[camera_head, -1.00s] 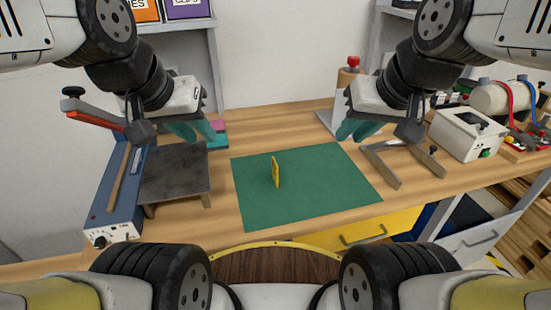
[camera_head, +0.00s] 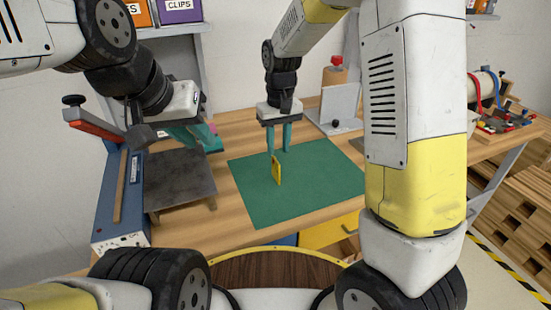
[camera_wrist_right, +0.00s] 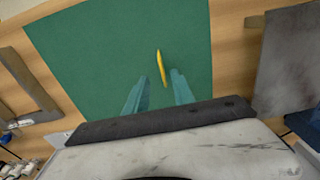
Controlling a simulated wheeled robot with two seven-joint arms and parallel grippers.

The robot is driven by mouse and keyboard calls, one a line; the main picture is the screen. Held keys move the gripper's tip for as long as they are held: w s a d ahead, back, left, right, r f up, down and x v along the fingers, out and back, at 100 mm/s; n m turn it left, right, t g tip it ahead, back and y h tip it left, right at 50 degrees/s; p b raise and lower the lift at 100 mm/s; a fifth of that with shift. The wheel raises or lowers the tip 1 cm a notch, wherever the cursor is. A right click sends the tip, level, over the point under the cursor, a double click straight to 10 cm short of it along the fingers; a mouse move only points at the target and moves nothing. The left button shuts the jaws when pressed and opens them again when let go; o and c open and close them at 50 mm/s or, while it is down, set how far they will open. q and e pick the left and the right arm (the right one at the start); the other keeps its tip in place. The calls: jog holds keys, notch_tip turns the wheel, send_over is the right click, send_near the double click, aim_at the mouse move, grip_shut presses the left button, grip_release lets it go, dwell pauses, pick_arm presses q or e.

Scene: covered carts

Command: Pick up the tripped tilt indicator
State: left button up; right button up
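A thin yellow plate (camera_head: 277,170), the only thing here that looks like the tilt indicator, stands on edge on the green mat (camera_head: 320,185). Its markings are too small to read, so I cannot tell whether it is tripped. My right gripper (camera_head: 279,150) points down just behind and above it, open and empty. In the right wrist view, the plate (camera_wrist_right: 163,66) shows edge-on, just beyond and between the two parted teal fingertips (camera_wrist_right: 160,77). My left gripper (camera_head: 196,138) is open and empty at the back left, beyond the dark stand.
A dark-topped stand (camera_head: 180,180) and a blue case (camera_head: 120,205) are left of the mat. A grey angled block (camera_head: 340,105) with a red-topped post stands behind it. My right arm hides much of the bench's right side. The mat around the plate is clear.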

aim_at(276, 180)
jog(key=shift+w+a+f, duration=0.1)
jog(key=shift+a+f, duration=0.1)
jog(key=shift+f, duration=0.25)
jog(key=shift+w+a+f, duration=0.1)
jog(key=shift+a+f, duration=0.05)
jog(key=shift+f, duration=0.3)
notch_tip(276, 180, down, 7)
jog(key=shift+f, duration=0.2)
grip_shut()
